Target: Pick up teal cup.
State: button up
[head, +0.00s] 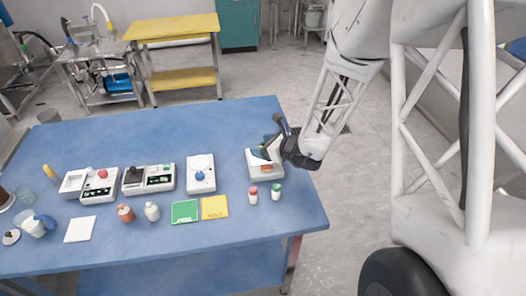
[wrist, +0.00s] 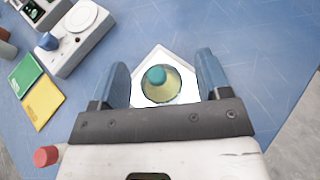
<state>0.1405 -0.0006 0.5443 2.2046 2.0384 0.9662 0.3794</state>
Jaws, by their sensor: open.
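A small round teal piece (wrist: 157,76) sits on a round, yellowish see-through body (wrist: 161,90) in the wrist view. I take this to be the teal cup, but its shape is unclear from above. Behind it is a white angular tray or holder (wrist: 165,56). My gripper (wrist: 160,66) is open, with one blue-grey finger on each side of the cup and a visible gap to each.
On the blue table (head: 120,150), a white device with a blue knob (head: 201,173) stands left of my gripper. Green (head: 184,211) and yellow (head: 214,207) cards lie in front. Red-capped (head: 253,194) and green-capped (head: 276,192) bottles stand near the front edge. The back of the table is clear.

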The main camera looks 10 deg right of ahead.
aim_at(263, 142)
jog(key=shift+c, duration=0.5)
jog(key=c, duration=1)
jog(key=shift+r, duration=0.2)
jog(key=shift+r, duration=1.4)
jog(key=shift+s+r, duration=0.25)
jog(key=shift+s, duration=0.05)
jog(key=s, duration=0.5)
jog(key=s+r, duration=0.1)
jog(key=s, duration=0.4)
jog(key=s+d, duration=0.1)
jog(key=s, duration=0.4)
jog(key=shift+s+d+r, duration=0.1)
jog(key=shift+s+r, duration=0.05)
jog(key=shift+s, duration=0.05)
